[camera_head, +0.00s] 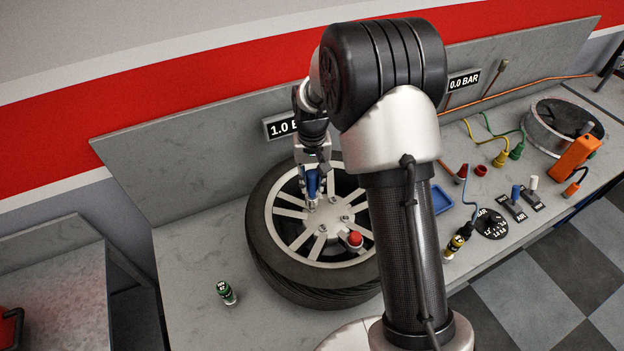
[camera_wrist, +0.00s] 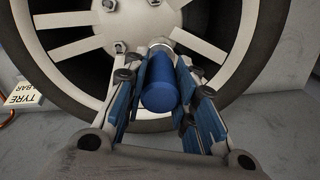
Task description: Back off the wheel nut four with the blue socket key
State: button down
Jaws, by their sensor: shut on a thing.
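The wheel (camera_head: 268,265) lies flat on the bench, its silver spoked rim (camera_head: 284,213) facing up. My gripper (camera_head: 312,178) is over the far part of the rim, shut on the blue socket key (camera_head: 312,182). In the wrist view the blue key (camera_wrist: 161,85) stands between my fingers (camera_wrist: 162,95), its metal end at a nut position near the hub. That nut is hidden, so I cannot tell whether the key is seated on it. Other wheel nuts (camera_wrist: 119,46) show around the hub. No numbers are readable on them.
A red-topped piece (camera_head: 354,239) stands on the rim's near right. A blue tray (camera_head: 441,200), hoses, a dial (camera_head: 491,223) and an orange tool (camera_head: 574,158) lie to the right.

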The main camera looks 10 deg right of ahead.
aim_at(312, 173)
jog(key=shift+r+p, duration=1.4)
jog(key=shift+r, duration=0.65)
jog(key=shift+f, duration=0.1)
